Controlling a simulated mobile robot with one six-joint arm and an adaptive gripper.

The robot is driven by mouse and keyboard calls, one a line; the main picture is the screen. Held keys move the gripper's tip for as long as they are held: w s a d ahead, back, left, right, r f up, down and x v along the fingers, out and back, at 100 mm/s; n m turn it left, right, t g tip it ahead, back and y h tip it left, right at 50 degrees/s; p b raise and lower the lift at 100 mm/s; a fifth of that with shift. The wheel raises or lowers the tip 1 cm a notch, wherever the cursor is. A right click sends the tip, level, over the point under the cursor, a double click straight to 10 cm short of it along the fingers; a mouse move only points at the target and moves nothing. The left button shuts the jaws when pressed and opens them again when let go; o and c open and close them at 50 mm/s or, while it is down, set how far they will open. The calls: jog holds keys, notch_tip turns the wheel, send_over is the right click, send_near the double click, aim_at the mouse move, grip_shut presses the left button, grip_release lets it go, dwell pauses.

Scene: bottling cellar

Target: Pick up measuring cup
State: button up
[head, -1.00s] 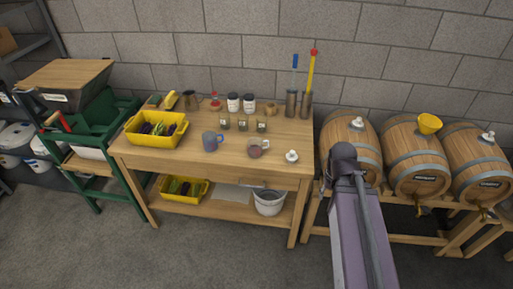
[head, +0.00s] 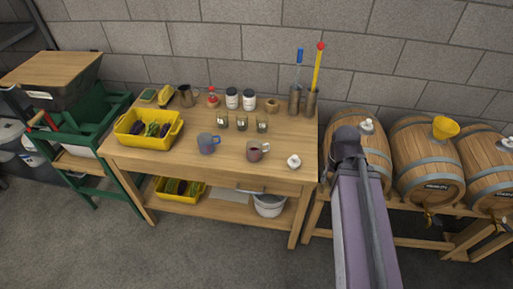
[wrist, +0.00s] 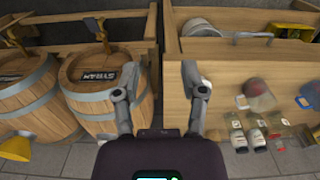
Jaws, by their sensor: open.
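A small see-through cup (head: 256,151) with a side handle and dark reddish contents stands near the front right of the wooden table. It looks most like the measuring cup, though its markings are too small to see. In the wrist view the reddish, blurred cup (wrist: 259,96) is at the right. A grey-blue mug (head: 207,144) stands left of it, and a metal jug (head: 187,95) is at the back left. My gripper (wrist: 159,95) is open and empty. It is apart from the cup, over the gap between table and barrels; in the head view my arm hides it.
The wooden table (head: 225,166) holds a yellow crate (head: 148,142), small jars (head: 242,123), white-lidded bottles (head: 232,99), a white knob-like item (head: 294,162) and tall metal cylinders (head: 295,100). Barrels (head: 427,170) stand on a rack to the right. A bucket (head: 270,204) is on the lower shelf.

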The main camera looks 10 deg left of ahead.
jog(key=shift+w, duration=0.2)
dwell(0.3)
jog(key=w+a+f+m+b, duration=0.1)
jog(key=w+a+m, duration=2)
jog(key=w+a, duration=0.2)
jog(key=w, duration=0.2)
jog(key=shift+w+f+b, duration=0.35)
jog(key=shift+b, duration=0.05)
jog(key=shift+f, duration=0.15)
notch_tip(320, 180, down, 8)
jog(key=b, duration=0.8)
jog(key=shift+w+f+b, duration=0.1)
jog(key=shift+f+b, duration=0.05)
jog(key=shift+b, duration=0.15)
jog(key=shift+f, duration=0.15)
